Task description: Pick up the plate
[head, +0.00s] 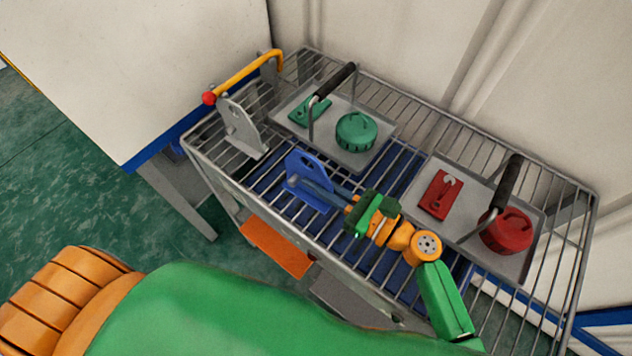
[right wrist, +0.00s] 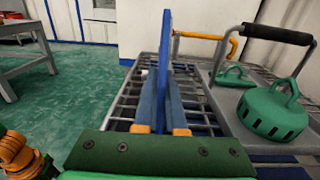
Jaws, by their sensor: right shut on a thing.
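The blue plate (head: 300,170) is upright over the left half of the wire rack, with a slot near its top. In the right wrist view the plate (right wrist: 166,45) shows nearly edge-on as a thin blue strip. My right gripper (head: 322,193) is shut on it, reaching in from the right, one finger on each side. In the right wrist view the fingers (right wrist: 167,95) close around the strip. I cannot tell whether the plate's lower edge touches the rack. My left gripper is out of view.
A grey bracket (head: 240,128) with an orange bar stands left of the plate. A grey tray (head: 290,98) with green parts lies behind; another tray (head: 470,235) with red parts lies right. The wire rack (head: 225,170) stands near a wall.

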